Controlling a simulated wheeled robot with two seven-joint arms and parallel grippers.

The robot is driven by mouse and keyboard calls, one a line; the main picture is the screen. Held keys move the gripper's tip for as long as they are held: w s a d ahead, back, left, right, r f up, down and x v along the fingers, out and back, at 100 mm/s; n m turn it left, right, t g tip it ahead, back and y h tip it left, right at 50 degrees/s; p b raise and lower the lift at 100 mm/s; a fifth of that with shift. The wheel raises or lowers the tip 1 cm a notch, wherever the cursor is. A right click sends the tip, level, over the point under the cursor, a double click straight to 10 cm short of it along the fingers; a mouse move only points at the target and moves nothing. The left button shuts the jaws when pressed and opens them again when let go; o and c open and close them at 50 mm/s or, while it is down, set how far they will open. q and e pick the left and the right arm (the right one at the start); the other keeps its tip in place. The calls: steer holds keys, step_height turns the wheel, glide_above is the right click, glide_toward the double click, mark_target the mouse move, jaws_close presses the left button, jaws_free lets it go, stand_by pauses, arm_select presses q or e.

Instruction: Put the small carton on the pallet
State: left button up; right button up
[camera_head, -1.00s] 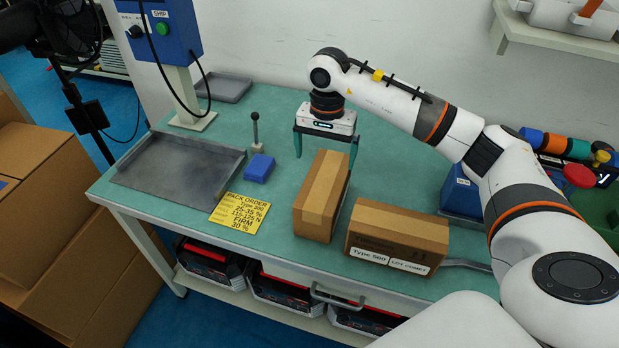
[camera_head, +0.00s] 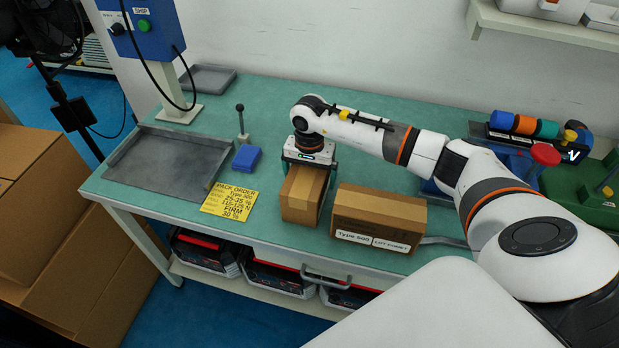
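Two brown cartons stand on the green bench top. The smaller-looking carton (camera_head: 300,203) is at the middle, with a tape strip along its top. My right gripper (camera_head: 309,172) is over its far end, pointing down, with its fingers apart on either side of the carton. The fingers look open; contact with the carton cannot be made out. My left gripper is out of view. No pallet can be clearly made out.
A grey metal tray (camera_head: 150,182) lies empty at the bench's left. A blue block (camera_head: 246,157), a small lever (camera_head: 240,122) and a yellow pack order card (camera_head: 229,201) lie between it and the cartons. Large cardboard boxes (camera_head: 75,250) are stacked at the left.

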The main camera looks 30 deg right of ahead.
steer(key=c, duration=1.4)
steer(key=shift+r, duration=0.15)
steer(key=shift+c, duration=0.6)
